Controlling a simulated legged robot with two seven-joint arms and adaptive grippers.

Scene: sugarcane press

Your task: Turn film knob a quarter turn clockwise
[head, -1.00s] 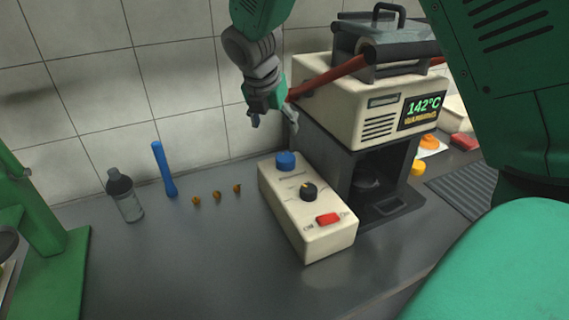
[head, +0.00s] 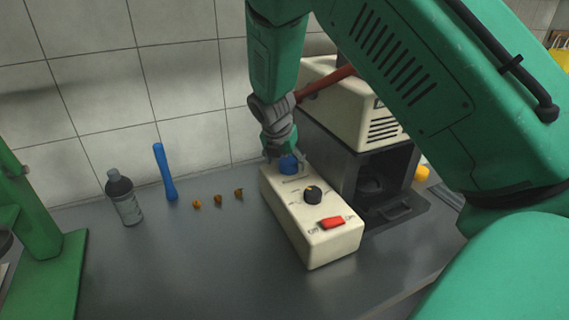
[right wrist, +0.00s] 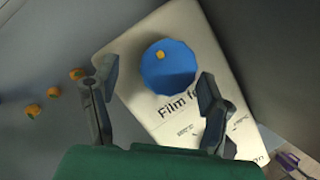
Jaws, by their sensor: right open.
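The blue film knob (head: 288,165) sits at the far end of the cream control box (head: 290,215). In the right wrist view the knob (right wrist: 168,68) is round and ridged, with a small yellow mark near its upper left edge and "Film" lettering beside it. My right gripper (head: 286,158) is over the knob in the head view. In the right wrist view my right gripper (right wrist: 158,95) is open, with one finger on each side of the knob's near part. I see gaps between the fingers and the knob. My left gripper is not in view.
The box also has a black knob (head: 312,195) and a red switch (head: 332,223). The sealing machine (head: 350,110) stands close on the right. A bottle (head: 123,198), a blue stick (head: 165,172) and small orange-brown pieces (head: 218,199) stand left. The front counter is clear.

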